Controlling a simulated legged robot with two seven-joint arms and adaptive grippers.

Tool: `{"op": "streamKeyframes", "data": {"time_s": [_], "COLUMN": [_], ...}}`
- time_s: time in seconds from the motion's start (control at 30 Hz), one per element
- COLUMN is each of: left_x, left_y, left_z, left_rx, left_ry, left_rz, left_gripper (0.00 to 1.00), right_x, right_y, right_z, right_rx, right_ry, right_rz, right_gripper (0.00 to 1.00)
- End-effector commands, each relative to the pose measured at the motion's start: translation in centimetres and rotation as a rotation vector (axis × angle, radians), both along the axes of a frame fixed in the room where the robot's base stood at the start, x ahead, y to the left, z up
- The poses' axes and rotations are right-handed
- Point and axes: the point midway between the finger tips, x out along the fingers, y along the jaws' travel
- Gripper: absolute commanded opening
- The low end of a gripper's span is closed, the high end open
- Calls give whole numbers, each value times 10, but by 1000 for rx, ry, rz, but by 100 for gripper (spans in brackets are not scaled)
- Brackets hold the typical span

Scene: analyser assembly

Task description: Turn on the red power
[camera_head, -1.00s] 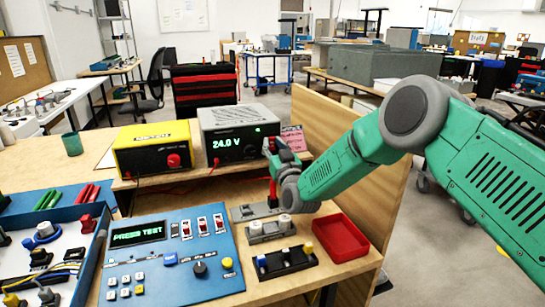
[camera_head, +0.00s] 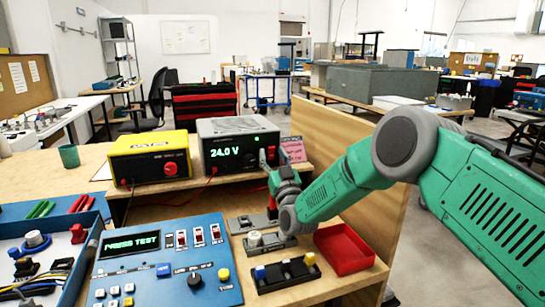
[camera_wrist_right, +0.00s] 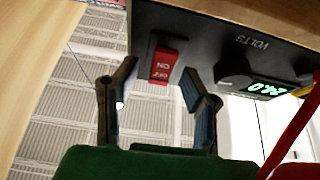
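The grey power supply (camera_head: 238,128) stands on the shelf at the back of the bench, with its display lit at 24.0 V. Its red ON/OFF rocker switch (camera_wrist_right: 163,66) shows in the right wrist view, on the dark front panel beside a black knob (camera_wrist_right: 233,71). My right gripper (camera_head: 268,157) is at the right part of the supply's front. In the wrist view my right gripper (camera_wrist_right: 159,68) is open, with one finger on each side of the switch and visible gaps between. My left gripper is not in view.
A yellow unit (camera_head: 150,143) with a red knob stands left of the supply. A blue panel (camera_head: 212,264) reads PRESS TEST. Grey and black connector blocks (camera_head: 285,272) and a red tray (camera_head: 343,262) lie below my right arm. A wooden partition (camera_head: 340,130) rises at the right.

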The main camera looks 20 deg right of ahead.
Motion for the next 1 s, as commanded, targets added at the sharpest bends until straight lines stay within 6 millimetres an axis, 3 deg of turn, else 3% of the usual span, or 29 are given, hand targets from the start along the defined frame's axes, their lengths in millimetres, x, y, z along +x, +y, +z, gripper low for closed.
{"op": "streamKeyframes", "data": {"time_s": [0.23,0.5,0.7,1.0], "left_x": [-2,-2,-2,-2], "left_y": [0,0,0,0], "left_z": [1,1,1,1], "left_rx": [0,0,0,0], "left_ry": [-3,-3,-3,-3], "left_rz": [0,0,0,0], "left_gripper": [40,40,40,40], "right_x": [0,1,1,1], "right_y": [0,0,0,-1], "right_z": [12,63,91,98], "right_rx": [0,0,0,0], "right_ry": [-4,-3,-1,1], "right_rz": [0,0,0,-1], "right_gripper": [38,38,38,38]}}
